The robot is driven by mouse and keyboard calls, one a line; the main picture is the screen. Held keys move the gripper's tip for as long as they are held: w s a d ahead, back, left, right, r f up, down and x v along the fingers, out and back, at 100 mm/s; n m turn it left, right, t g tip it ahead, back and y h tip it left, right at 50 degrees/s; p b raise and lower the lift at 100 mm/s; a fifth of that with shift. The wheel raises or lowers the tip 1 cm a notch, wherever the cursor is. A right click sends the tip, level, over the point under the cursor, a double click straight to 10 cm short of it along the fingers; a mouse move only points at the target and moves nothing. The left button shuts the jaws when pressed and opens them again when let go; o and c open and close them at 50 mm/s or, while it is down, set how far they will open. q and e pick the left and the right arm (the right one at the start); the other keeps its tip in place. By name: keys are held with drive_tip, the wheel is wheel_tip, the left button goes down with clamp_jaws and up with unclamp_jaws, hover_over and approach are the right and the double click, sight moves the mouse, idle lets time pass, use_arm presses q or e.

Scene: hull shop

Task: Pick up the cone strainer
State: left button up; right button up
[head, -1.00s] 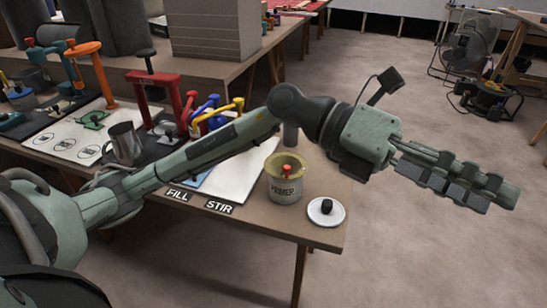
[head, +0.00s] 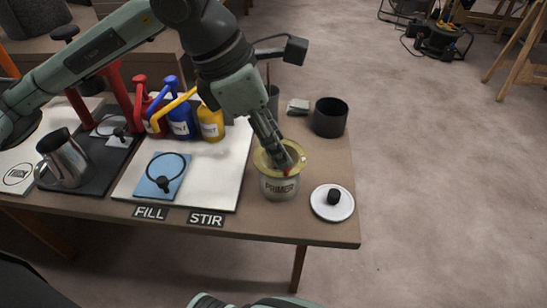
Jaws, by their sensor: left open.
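A pale yellow cone strainer (head: 300,154) sits in the mouth of the can labelled PRIMER (head: 279,188), its wide rim up. A small red part shows at its near side. My left gripper (head: 283,160) points down over the strainer from behind, its fingers open and reaching to the rim area. The fingers hide part of the strainer's inside, and I cannot tell whether they touch it. Only a sliver of my other arm shows at the bottom edge; its gripper is not visible.
A white lid with a black knob (head: 321,203) lies right of the can. A black cup (head: 330,117) stands behind. Red, blue and yellow pump bottles (head: 181,122), a blue pad (head: 162,178) and a metal pitcher (head: 64,158) are left. The table's right edge is close.

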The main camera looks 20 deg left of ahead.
use_arm(q)
drive_tip(key=x, duration=0.7)
drive_tip(key=shift+w+a, duration=0.15)
drive_tip(key=shift+a, duration=0.1)
clamp_jaws()
